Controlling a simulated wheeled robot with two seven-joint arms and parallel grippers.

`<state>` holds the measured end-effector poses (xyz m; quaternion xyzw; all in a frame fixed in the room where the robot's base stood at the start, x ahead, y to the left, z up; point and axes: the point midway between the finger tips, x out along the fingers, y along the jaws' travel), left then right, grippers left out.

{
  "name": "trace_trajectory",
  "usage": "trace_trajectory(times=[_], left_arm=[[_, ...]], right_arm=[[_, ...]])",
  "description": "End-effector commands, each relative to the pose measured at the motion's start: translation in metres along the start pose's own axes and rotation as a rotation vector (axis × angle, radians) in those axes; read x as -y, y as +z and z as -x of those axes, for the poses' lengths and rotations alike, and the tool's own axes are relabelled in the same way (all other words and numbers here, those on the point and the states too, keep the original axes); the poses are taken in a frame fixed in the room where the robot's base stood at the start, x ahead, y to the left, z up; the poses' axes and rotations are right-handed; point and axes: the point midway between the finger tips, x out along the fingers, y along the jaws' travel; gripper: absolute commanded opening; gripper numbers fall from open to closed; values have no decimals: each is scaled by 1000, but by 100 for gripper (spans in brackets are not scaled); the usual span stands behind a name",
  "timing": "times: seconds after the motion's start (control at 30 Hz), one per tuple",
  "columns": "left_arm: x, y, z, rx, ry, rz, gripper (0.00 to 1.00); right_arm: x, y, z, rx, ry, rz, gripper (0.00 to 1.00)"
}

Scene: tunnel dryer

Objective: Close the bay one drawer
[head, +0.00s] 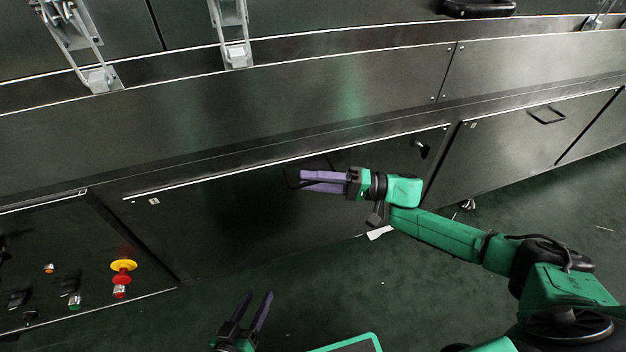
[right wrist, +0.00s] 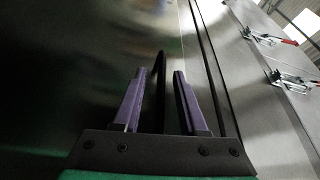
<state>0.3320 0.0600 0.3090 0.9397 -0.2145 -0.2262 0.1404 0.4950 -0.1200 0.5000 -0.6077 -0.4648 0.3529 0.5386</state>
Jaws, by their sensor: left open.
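The bay one drawer (head: 230,220) is the wide dark front panel with a small label near its upper left corner, in the middle of the head view. It looks about flush with the cabinet; I cannot tell any small gap. My right gripper (head: 304,181) is at the upper middle of this front, with purple fingers pointing left. In the right wrist view, the right gripper (right wrist: 157,90) has its fingers apart, with a dark bar (right wrist: 159,75), apparently the drawer handle, between them, seemingly touching neither. My left gripper (head: 258,308) is open and empty, low in front of the drawer.
A control panel (head: 60,265) with a red and yellow stop button (head: 122,275) is at the left. A similar drawer (head: 530,130) with a black handle (head: 547,115) is at the right. Metal latches (head: 235,45) sit above. Green floor (head: 380,285) is open in front.

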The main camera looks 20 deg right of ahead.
Motion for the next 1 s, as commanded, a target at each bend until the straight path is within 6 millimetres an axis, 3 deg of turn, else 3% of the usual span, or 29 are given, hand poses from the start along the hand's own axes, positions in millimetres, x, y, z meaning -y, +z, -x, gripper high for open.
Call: trace_trajectory(times=[0.27,0.37,0.7,0.83,1.0], left_arm=[[0,1,1,6,-1,0,56],[-2,-3,3,14,-1,-2,56],[-9,-22,8,29,4,-9,56],[-8,-22,8,33,4,-11,56],[-8,-21,9,34,3,-12,56]], right_arm=[[0,0,6,1,2,-2,42],[1,0,24,0,5,-2,42],[0,0,121,-2,5,0,42],[0,0,141,-1,2,0,42],[0,0,146,0,0,1,42]])
